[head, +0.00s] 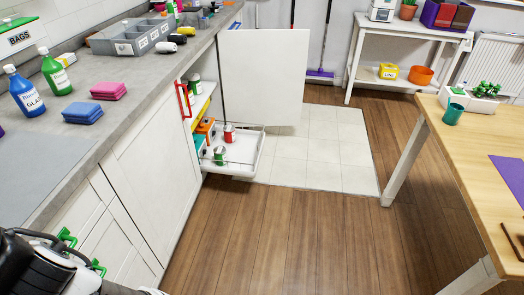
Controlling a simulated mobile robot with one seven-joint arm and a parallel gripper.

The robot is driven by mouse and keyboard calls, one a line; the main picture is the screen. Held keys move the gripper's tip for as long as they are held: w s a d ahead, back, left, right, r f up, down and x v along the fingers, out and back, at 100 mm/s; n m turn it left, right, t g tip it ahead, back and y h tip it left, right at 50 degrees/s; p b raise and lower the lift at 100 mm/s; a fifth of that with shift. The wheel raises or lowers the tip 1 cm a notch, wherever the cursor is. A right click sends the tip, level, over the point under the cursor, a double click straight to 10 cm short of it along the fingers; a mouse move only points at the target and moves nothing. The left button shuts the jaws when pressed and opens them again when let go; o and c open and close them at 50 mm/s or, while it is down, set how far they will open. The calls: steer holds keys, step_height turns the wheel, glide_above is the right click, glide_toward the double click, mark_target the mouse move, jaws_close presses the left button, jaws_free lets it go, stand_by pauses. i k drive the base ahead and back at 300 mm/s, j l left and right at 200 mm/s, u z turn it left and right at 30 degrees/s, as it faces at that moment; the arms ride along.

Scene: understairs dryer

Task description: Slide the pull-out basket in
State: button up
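The pull-out basket (243,164) is a low white tray with a thin wire rail. It sticks out of the open cabinet under the grey counter, near the floor. A red can (229,133) and a green can (219,155) stand in it. Orange and teal items show farther in, partly hidden by the cabinet edge. Part of my dark arm shows at the lower left, over the counter front, well apart from the basket. My gripper's fingers are not in view.
The white cabinet door (265,78) stands open behind the basket. A red handle-like bar (183,100) is at the cabinet opening's near edge. A wooden table (470,150) stands at right. The wooden floor (270,235) between counter and table is clear.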

mark_target(243, 156)
steer(key=i+l, duration=0.4)
steer(key=l, duration=0.15)
steer(key=i+l, duration=0.3)
steer(key=i, duration=0.25)
steer(key=i+l+u, duration=0.1)
steer(key=i+l, duration=0.2)
steer(key=i, duration=0.25)
steer(key=i+l, duration=0.35)
steer(key=i, duration=0.2)
steer(key=i+l, duration=0.4)
steer(key=i, duration=0.15)
steer(key=i+j+u, duration=0.05)
